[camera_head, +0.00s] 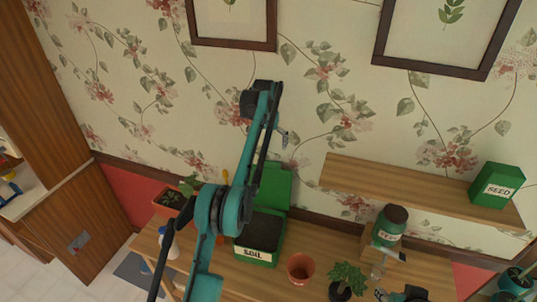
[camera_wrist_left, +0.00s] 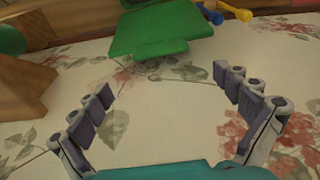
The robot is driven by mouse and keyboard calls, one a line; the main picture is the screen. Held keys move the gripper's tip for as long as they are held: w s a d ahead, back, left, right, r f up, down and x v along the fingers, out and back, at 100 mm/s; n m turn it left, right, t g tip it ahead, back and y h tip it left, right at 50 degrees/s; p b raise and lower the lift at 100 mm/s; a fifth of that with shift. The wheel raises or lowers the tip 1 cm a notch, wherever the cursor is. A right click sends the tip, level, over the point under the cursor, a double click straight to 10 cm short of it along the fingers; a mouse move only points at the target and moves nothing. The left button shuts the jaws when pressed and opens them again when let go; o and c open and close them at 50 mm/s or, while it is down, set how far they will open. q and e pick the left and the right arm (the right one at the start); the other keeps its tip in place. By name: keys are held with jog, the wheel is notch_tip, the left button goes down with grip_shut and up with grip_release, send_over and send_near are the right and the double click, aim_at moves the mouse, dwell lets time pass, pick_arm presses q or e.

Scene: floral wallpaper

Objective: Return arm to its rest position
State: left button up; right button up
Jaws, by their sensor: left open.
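My left arm (camera_head: 232,205) is teal and black and rises from the bottom of the head view, bending at a high elbow in front of the wallpaper. My left gripper (camera_head: 283,138) is small and partly hidden behind the arm there. In the left wrist view, my left gripper (camera_wrist_left: 162,84) is open, with its two grey fingers wide apart and nothing between them. Beyond the fingers are wallpaper and a green lid (camera_wrist_left: 160,32). My right gripper (camera_head: 381,270) seems to show as grey and dark parts at the lower right; its jaw state is unclear.
A green soil box (camera_head: 258,252) with a raised lid, a terracotta pot (camera_head: 300,268) and a leafy plant (camera_head: 347,276) stand on the wooden table. A seed jar (camera_head: 389,226) stands near a wall shelf (camera_head: 400,190) carrying a green seed box (camera_head: 496,185).

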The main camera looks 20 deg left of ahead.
pick_arm(q)
jog(key=shift+s+r, duration=0.2)
jog(key=shift+r, duration=0.8)
jog(key=s+d+f+t+b, duration=0.1)
jog(key=s+d+f+b, duration=0.15)
jog(key=s+b, duration=0.55)
jog(key=s+d+f+t+b, duration=0.1)
jog(key=s+d+b, duration=0.2)
jog(key=s+b, duration=0.6)
jog(key=s+d+f+t+b, duration=0.3)
jog(key=s+f+b, duration=0.6)
jog(key=s+f, duration=1.8)
jog(key=shift+s+d+m+b, duration=0.15)
jog(key=shift+s+m+b, duration=0.15)
jog(key=shift+b, duration=0.1)
jog(key=shift+f, duration=0.1)
